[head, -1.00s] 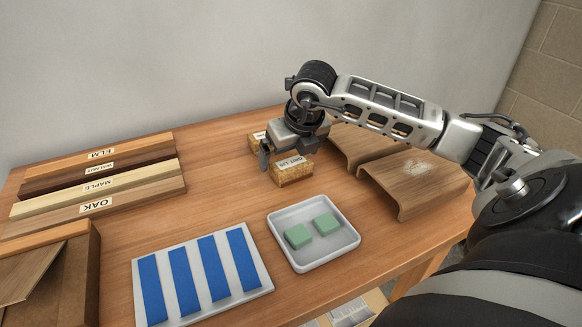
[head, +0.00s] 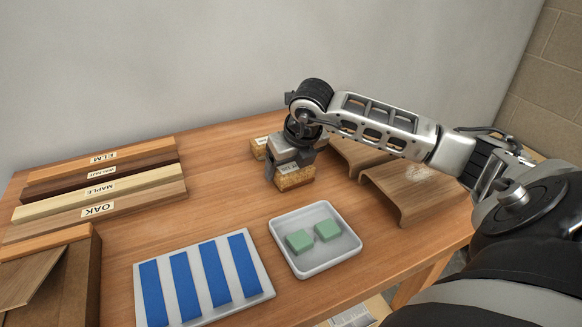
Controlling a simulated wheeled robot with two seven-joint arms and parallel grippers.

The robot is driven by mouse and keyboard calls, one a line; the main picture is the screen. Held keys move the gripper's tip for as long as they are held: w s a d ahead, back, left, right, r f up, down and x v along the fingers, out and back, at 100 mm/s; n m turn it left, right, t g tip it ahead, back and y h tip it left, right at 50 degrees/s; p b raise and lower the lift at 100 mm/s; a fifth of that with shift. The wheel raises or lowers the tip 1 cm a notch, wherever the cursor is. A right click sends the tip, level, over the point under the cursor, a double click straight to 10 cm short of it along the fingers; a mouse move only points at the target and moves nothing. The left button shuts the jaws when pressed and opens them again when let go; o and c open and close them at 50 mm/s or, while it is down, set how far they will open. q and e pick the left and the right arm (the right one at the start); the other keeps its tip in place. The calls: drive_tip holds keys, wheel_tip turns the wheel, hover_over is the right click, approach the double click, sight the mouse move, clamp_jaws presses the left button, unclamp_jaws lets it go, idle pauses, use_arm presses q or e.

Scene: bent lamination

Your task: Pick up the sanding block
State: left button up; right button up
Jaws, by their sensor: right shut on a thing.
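A tan, cork-like block with a white label on top (head: 296,180) is at the middle of the table; it looks like the sanding block. My right gripper (head: 288,170) points down over it and is shut on it, with a finger on its left side. The gripper hides part of its top and label. I cannot tell whether the block is clear of the table. A second similar labelled block (head: 259,148) stands just behind, to the left. My left gripper is not in view.
Bent wooden pieces (head: 405,190) stand to the right. A white tray (head: 343,256) with two green blocks is in front, beside a white board with blue strips (head: 262,282). Labelled wood strips (head: 140,190) lie at the left. The table's middle left is clear.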

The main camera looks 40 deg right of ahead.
wheel_tip(320, 180, up, 3)
drive_tip(key=shift+r, duration=0.1)
drive_tip(key=s+a+r, duration=0.7)
drive_tip(key=s+r, duration=0.2)
drive_tip(key=s, duration=0.2)
drive_tip(key=shift+s+a+r, duration=0.3)
drive_tip(key=shift+s+a, duration=0.05)
drive_tip(key=shift+a, duration=0.05)
